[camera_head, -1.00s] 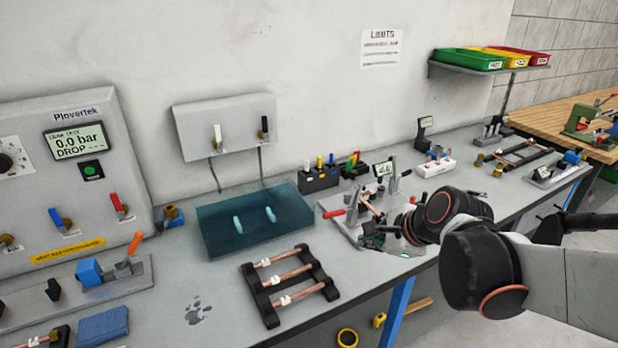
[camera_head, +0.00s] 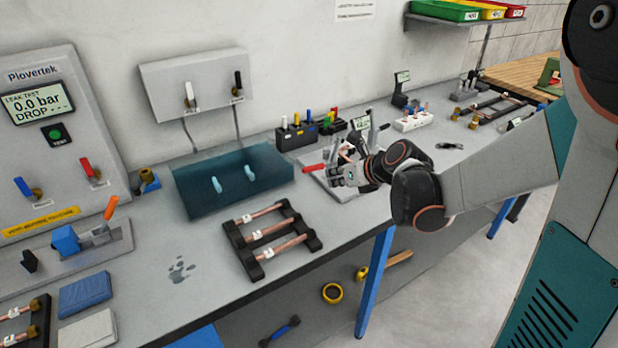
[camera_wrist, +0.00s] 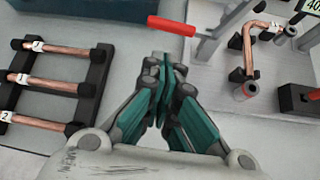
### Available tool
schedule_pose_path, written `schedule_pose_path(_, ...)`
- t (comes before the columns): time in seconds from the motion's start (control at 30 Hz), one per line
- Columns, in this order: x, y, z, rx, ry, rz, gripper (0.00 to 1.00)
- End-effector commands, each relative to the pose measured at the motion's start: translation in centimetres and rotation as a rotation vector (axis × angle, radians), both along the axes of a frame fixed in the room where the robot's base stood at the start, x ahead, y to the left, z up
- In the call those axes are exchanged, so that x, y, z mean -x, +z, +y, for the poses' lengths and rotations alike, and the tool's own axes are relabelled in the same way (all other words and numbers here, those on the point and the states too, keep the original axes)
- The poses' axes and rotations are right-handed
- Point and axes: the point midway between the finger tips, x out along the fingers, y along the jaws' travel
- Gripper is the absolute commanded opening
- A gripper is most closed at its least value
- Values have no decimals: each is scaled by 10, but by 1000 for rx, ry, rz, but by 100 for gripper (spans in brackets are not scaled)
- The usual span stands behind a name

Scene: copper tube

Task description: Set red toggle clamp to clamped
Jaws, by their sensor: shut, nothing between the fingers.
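The red toggle clamp shows its red handle (camera_wrist: 171,25) at the top middle of the wrist view, lying roughly level. The same red handle (camera_head: 314,168) shows at the left edge of the fixture plate in the head view. The clamp's lower parts are partly hidden. My gripper (camera_wrist: 165,75) is shut and empty, its teal fingers together just below the handle in the picture and apart from it. In the head view my gripper (camera_head: 340,176) is over the front left of the fixture. A bent copper tube (camera_wrist: 262,32) lies on the fixture plate (camera_wrist: 205,75).
A black rack (camera_head: 272,240) with several labelled copper tubes lies left of the fixture. A teal see-through block (camera_head: 235,180) lies behind it. A small display (camera_head: 361,123) and a tool holder (camera_head: 310,130) stand behind the fixture.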

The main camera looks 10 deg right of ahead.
Motion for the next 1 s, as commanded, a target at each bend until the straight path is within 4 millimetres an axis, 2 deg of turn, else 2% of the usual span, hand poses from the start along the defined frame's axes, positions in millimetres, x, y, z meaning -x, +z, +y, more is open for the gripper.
schedule_pose_path(0.37,-4,-5,3,3,3,0,0)
schedule_pose_path(0.8,-54,-50,25,3,5,0,0)
schedule_pose_path(1.0,-68,-60,30,3,3,0,0)
